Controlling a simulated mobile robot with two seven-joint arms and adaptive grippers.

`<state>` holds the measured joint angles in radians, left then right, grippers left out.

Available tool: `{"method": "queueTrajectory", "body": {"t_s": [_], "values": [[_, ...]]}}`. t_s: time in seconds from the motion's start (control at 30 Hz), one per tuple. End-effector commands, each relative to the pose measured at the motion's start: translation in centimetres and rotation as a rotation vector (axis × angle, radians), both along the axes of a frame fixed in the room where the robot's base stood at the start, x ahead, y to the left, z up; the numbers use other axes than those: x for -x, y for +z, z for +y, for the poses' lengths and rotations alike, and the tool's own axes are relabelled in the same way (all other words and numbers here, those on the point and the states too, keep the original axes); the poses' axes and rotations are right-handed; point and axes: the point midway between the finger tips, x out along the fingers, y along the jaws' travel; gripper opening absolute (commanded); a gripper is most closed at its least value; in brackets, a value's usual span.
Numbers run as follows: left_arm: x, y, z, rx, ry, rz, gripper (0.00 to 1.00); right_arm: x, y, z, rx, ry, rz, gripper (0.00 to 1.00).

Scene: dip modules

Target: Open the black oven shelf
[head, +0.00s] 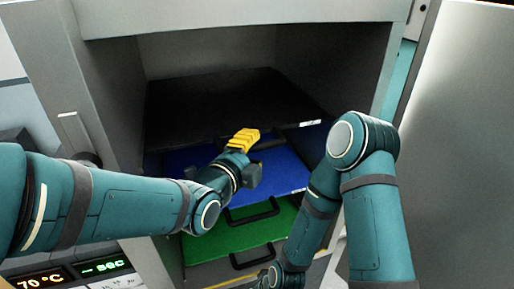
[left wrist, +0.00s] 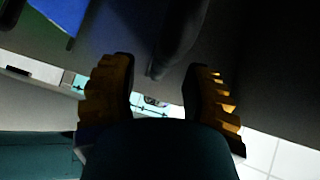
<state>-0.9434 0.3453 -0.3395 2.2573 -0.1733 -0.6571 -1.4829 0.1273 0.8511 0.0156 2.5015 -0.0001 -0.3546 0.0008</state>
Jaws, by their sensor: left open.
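The black shelf (head: 225,100) is the top one inside the grey oven (head: 325,62), with a small white label at its front right corner. Its handle is not clear in the head view, where my left gripper covers part of the front edge. My left gripper (head: 243,140) is at that front edge, over the blue shelf, with yellow ridged fingers. In the left wrist view the fingers (left wrist: 157,95) stand apart, and a dark bar (left wrist: 180,38) shows between and beyond them; I cannot tell if they touch it.
A blue shelf (head: 283,176) lies below the black one, and a green shelf (head: 222,236) below that, both with dark handles at the front. A panel with lit displays (head: 70,274) is at the bottom left. A large grey panel (head: 462,150) stands at the right.

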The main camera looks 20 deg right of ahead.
Motion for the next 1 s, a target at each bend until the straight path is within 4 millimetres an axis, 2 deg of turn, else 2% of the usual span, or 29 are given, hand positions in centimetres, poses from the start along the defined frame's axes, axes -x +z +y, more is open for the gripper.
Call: {"method": "queueTrajectory", "body": {"t_s": [0.2,0.57,0.67,0.7,0.73,1.0], "values": [[-1.6,-0.3,-1.5,-0.001,0.0,0.001,0.48,0.0,-0.2,0.0,0.0,0.0,-0.001,0.47],[-1.8,-0.4,-1.7,0.0,0.0,0.001,0.48,0.0,-0.2,0.0,0.0,0.0,-0.001,0.47],[-1.8,-0.4,-1.7,0.0,0.0,0.001,0.19,0.0,-0.2,0.0,0.0,0.0,-0.001,0.47],[-1.8,-0.4,-1.7,0.0,0.0,0.001,0.05,0.0,-0.2,0.0,0.0,0.0,-0.001,0.47],[-1.8,-0.4,-1.7,0.0,0.0,0.001,0.0,0.0,-0.2,0.0,0.0,0.0,-0.001,0.47],[-1.8,-0.3,-1.7,0.001,0.0,0.001,0.0,0.0,-0.2,0.0,0.0,0.0,-0.001,0.47]]}}
